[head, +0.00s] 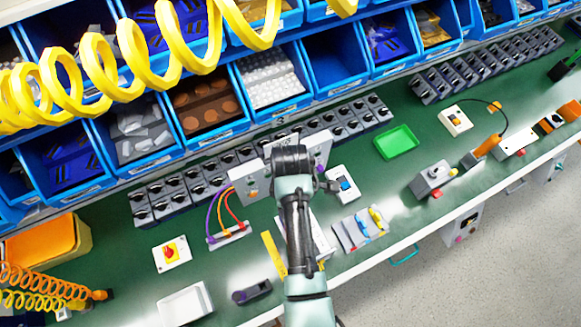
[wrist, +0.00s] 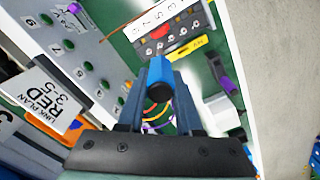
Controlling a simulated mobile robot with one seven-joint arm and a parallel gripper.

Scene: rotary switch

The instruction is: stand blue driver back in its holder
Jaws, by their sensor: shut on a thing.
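In the wrist view my gripper (wrist: 158,100) is shut on the blue driver (wrist: 160,70). Its blue handle with a round black end stands up between the two fingers, facing the camera. The driver's tip is hidden. In the head view my arm covers most of the gripper, and I cannot make out the held driver there. A grey rack (head: 349,236) with blue and yellow handled pieces lies right of my arm near the bench's front edge. I cannot tell for certain that it is the driver's holder. It does not show clearly in the wrist view.
A panel with green buttons (wrist: 90,65) and a "LINK PLAN" card (wrist: 45,100) stand close left of the gripper. A numbered terminal strip (wrist: 165,35) lies beyond. A white block with a blue top (head: 343,184) and a green tray (head: 397,142) sit right of my arm.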

